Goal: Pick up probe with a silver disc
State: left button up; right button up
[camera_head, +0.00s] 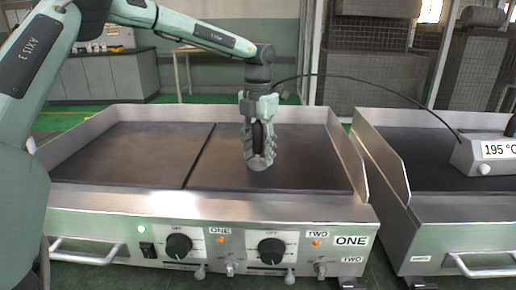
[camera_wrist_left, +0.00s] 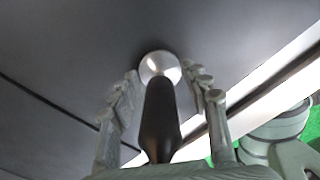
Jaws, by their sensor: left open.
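The probe (camera_wrist_left: 158,125) has a black handle and a round silver disc (camera_wrist_left: 160,67) at its far end. In the head view the disc (camera_head: 260,165) rests on the right plate of the near griddle (camera_head: 300,172), and the black handle (camera_head: 258,136) stands upright. My left gripper (camera_head: 260,155) points down over the probe, with its fingers on either side of the handle. In the wrist view the left gripper (camera_wrist_left: 165,82) is open, with gaps between its fingers and the handle. The handle's top is hidden by the gripper. My right gripper is not in view.
A thin black cable (camera_head: 375,84) arches from near the gripper to a temperature meter (camera_head: 490,150) reading 195 °C on a second griddle (camera_head: 425,160) at right. Raised metal walls edge the griddles. Knobs (camera_head: 271,251) line the front panel. The left plate (camera_head: 120,150) is bare.

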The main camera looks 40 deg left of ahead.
pick_arm(q)
grip_shut()
dwell(0.3)
